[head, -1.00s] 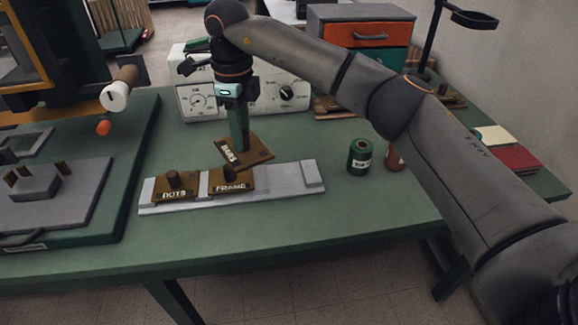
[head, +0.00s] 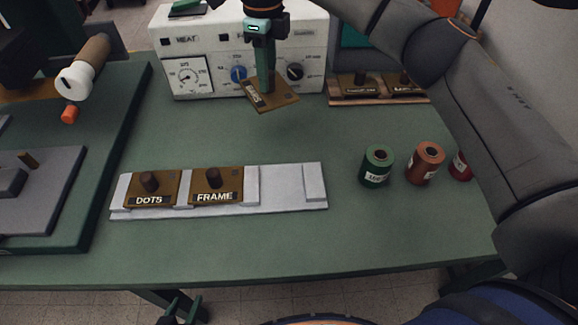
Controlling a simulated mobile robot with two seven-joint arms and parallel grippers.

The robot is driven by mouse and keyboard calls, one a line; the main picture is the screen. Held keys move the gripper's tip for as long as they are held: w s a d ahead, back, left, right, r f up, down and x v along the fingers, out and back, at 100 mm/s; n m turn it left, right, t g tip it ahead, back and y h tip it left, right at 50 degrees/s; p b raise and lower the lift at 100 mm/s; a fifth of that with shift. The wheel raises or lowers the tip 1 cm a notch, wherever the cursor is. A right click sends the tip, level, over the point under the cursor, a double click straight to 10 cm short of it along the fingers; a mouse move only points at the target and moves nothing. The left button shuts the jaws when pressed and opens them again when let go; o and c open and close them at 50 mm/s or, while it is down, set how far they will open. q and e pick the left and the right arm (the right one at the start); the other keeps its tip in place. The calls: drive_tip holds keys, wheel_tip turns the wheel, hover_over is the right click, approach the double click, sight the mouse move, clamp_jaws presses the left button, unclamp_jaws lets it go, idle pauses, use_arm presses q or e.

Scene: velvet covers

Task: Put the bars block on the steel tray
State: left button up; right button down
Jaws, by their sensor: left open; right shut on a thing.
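The steel tray (head: 285,190) is a long pale plate lying on the green table. The dots block (head: 150,186) and the frame block (head: 215,186), both brown with dark knobs, sit side by side on its left and middle part. Its right part is bare up to a raised end piece. My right gripper (head: 265,84) is shut on the bars block (head: 281,97), a tilted brown plate held behind the tray, in front of the white machine. Its label is hard to read. My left gripper (head: 183,309) shows in part at the bottom edge, open and empty.
The white machine (head: 205,52) with dials stands at the back. A rack (head: 376,98) with brown blocks is right of it. Green (head: 377,167) and orange (head: 425,163) spools stand right of the tray. A roller-like tool (head: 85,68) is at left. The table between tray and machine is clear.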

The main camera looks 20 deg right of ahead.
drive_tip(key=shift+w+d, duration=0.3)
drive_tip(key=s+f, duration=0.3)
drive_tip(key=s, duration=0.1)
drive_tip(key=s+a+f, duration=0.1)
drive_tip(key=s+f, duration=0.2)
drive_tip(key=s, duration=0.2)
drive_tip(key=s+a+f, duration=0.1)
drive_tip(key=s+f, duration=0.2)
drive_tip(key=s, duration=0.1)
drive_tip(key=shift+s+a+f, duration=0.2)
drive_tip(key=shift+a+f, duration=0.05)
drive_tip(key=shift+s+f+p, duration=0.15)
drive_tip(key=shift+f+p, duration=0.15)
drive_tip(key=shift+f, duration=1.4)
drive_tip(key=shift+f, duration=0.15)
drive_tip(key=c, duration=0.6)
unclamp_jaws()
